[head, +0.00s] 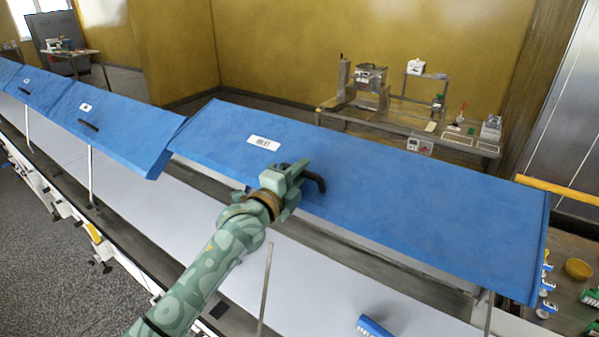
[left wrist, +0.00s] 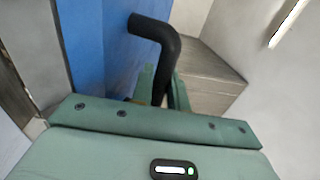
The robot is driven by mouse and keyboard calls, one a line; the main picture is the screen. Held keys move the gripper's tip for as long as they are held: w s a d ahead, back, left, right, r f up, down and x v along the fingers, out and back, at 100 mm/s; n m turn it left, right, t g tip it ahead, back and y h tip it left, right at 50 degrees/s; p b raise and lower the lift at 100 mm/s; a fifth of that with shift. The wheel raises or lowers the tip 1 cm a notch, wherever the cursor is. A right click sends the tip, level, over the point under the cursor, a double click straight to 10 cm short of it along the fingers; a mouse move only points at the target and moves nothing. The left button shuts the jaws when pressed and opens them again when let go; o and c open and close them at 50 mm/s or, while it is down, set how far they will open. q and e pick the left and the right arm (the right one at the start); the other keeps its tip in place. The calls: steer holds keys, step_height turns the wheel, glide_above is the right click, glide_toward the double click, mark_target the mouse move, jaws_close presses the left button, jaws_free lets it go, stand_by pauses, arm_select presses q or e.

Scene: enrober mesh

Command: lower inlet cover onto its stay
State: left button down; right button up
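The inlet cover (head: 400,195) is a long blue panel with a white label (head: 264,143); it stands raised and tilted over the pale bed. My left gripper (head: 296,180) is at its black bent handle (head: 316,180). In the left wrist view the fingers (left wrist: 162,92) sit on both sides of the black handle (left wrist: 160,38), closed on it, with the blue cover (left wrist: 105,45) behind. A thin metal stay (head: 265,290) stands up from the near frame; its top appears apart from the cover's lower edge. My right gripper is not in view.
Other blue covers (head: 115,125) at the left rest tilted, with a thin rod (head: 90,175) below one. A small blue piece (head: 374,327) lies on the bed at the bottom. A yellow bar (head: 558,189) and yellow bowl (head: 578,269) are at right. A bench (head: 400,130) stands behind.

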arm_select(q)
steer(key=shift+s+a+f, duration=0.1)
steer(key=shift+a+f, duration=0.05)
steer(key=shift+f, duration=0.2)
steer(key=s+a+f+t+h+b, duration=0.1)
steer(key=s+a+f+b, duration=0.3)
steer(key=s+f+b, duration=0.2)
steer(key=shift+s+a+t, duration=0.25)
steer(key=shift+s+t, duration=0.15)
steer(key=shift+s, duration=0.1)
